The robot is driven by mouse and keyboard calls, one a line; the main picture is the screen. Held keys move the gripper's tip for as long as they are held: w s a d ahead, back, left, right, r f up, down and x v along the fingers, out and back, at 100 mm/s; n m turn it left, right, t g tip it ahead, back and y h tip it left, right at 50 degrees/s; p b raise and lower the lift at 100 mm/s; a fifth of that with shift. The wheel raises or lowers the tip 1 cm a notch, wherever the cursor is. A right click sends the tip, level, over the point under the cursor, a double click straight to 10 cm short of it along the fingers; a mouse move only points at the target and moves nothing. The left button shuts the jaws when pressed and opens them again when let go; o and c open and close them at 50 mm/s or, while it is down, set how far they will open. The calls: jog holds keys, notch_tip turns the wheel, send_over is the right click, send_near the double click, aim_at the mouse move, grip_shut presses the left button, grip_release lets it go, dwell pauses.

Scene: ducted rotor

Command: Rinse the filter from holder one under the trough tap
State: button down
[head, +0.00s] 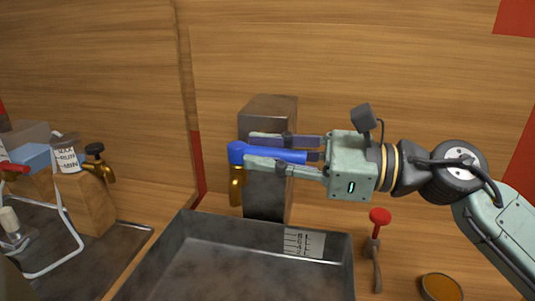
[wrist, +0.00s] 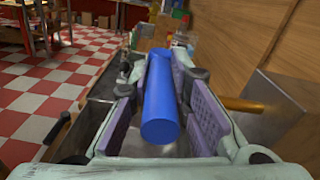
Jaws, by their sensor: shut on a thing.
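My gripper (head: 258,151) is at the trough tap, fingers pointing left, shut on a long blue lever (head: 275,155). The lever's wider blue end sits above the brass spout (head: 237,187), in front of a grey metal post (head: 265,205). In the wrist view the blue lever (wrist: 161,110) lies lengthwise between the finger pads, its round near end towards me. A brass piece (wrist: 246,104) shows at the right there. The metal trough (head: 172,245) lies below. No water shows under the spout. I cannot make out the filter or holder one.
A red-topped metal piece (head: 380,215) and a round brown dish (head: 441,289) are right of the trough. At the left are a wooden block (head: 96,205), another brass tap (head: 100,170), a labelled jar (head: 66,157) and a tray (head: 118,245). A wooden wall stands behind.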

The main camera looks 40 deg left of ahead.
jog(key=f+m+t+b, duration=0.1)
jog(key=b, duration=0.2)
jog(key=shift+s+d+t+y+b, duration=0.1)
jog(key=shift+s+t+y+b, duration=0.05)
jog(key=shift+t+y+b, duration=0.2)
jog(key=b, duration=0.1)
jog(key=m+t+b, duration=0.1)
jog(key=shift+s+t+y+b, duration=0.25)
jog(key=shift+b, duration=0.05)
jog(key=shift+s+d+r+m+t+b, duration=0.15)
jog(key=shift+r+m+t+b, duration=0.45)
jog(key=shift+t, duration=0.3)
jog(key=shift+f, duration=0.1)
jog(key=c, duration=1.5)
grip_release()
